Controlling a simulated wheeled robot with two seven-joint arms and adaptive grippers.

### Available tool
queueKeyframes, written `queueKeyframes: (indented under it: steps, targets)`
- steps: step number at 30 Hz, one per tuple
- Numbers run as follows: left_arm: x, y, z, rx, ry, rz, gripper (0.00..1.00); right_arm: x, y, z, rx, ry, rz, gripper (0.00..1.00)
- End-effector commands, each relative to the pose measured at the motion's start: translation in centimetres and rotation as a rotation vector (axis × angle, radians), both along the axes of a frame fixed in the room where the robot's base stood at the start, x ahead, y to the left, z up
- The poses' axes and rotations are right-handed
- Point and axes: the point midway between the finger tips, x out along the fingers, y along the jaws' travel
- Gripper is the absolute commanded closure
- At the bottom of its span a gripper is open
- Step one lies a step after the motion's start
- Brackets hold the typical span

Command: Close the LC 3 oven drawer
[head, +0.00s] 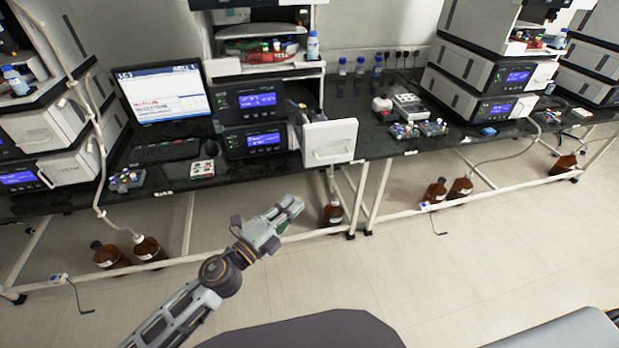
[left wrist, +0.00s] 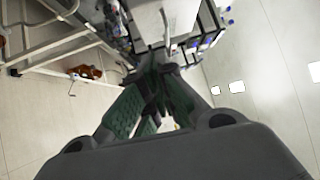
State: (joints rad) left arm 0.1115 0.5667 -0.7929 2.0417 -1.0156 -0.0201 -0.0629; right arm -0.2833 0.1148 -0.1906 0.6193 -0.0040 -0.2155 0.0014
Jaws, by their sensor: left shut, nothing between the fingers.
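The oven drawer (head: 329,142) is a white-fronted unit with a handle, standing out from the right side of the middle instrument stack (head: 257,118) at the bench's front edge. A pale panel that looks like its front shows at the top of the left wrist view (left wrist: 181,18). My left gripper (head: 297,206) is shut and empty, in front of the bench, below and a little left of the drawer, apart from it in the head view. Its dark green fingers (left wrist: 158,75) point toward the panel in the left wrist view. My right gripper is in neither view.
A monitor (head: 163,93) and keyboard (head: 165,150) stand left of the stack. Vial trays (head: 418,128) lie to its right. Brown bottles (head: 332,214) stand on the floor rail below the black bench. The floor in front is clear.

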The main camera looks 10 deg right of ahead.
Motion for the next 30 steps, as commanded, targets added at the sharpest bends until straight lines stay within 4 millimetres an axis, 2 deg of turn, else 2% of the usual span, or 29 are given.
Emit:
queueKeyframes:
  steps: [3, 15, 30]
  targets:
    - [-0.8, -0.5, 1.2, 0.022, -0.059, -0.018, 1.0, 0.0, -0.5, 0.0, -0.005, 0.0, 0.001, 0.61]
    - [-1.4, -1.0, 1.1, 0.077, -0.13, -0.045, 1.0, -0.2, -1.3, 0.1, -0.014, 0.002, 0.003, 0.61]
    - [-0.9, -1.7, 1.3, 0.075, -0.13, -0.046, 1.0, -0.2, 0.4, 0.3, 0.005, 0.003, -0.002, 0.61]
